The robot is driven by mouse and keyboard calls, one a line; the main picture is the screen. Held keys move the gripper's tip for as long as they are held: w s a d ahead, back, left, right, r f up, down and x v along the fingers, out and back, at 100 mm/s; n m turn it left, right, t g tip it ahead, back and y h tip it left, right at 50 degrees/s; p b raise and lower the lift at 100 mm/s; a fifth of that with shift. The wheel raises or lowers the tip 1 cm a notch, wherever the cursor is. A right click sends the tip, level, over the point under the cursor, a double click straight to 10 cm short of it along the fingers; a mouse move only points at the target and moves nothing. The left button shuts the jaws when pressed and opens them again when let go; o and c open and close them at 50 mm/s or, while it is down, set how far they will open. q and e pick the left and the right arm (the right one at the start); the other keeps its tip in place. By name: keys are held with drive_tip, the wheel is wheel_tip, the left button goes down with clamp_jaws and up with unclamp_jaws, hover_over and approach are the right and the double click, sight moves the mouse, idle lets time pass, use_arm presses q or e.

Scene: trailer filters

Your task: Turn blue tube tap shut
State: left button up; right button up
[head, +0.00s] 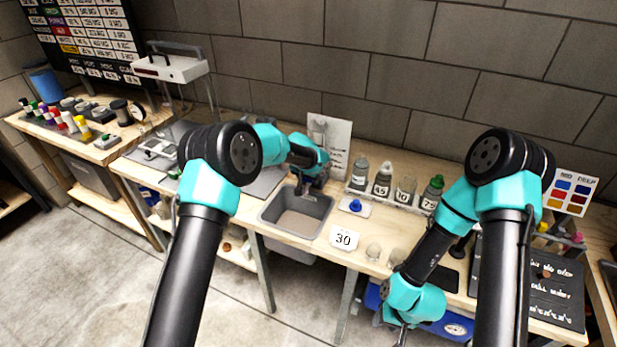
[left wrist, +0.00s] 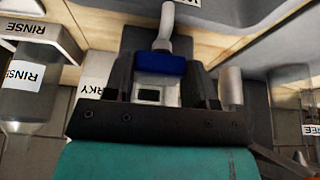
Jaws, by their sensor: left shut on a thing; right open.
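My left gripper (head: 303,186) is over the grey sink basin (head: 297,212) in the head view. In the left wrist view its two dark fingers (left wrist: 162,85) are shut around a pale body with a blue tap (left wrist: 160,64). Whether the tap is turned open or shut I cannot tell. In the head view the arm and gripper mostly hide it. My right gripper (head: 402,336) is open and empty at the front edge of the bench, partly cut off by the picture's edge.
A blue knob-like piece (head: 355,205) sits on a white plate right of the basin. A rack of labelled bottles (head: 382,180) stands behind it. A "30" card (head: 344,238) lies in front. A white board (head: 332,145) leans on the wall. The floor is clear.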

idle(0.3)
use_arm(q)
drive_tip(key=o, duration=0.7)
drive_tip(key=shift+c, duration=0.2)
drive_tip(key=shift+r, duration=0.15)
drive_tip(key=v, duration=1.7)
drive_tip(key=shift+a, duration=0.15)
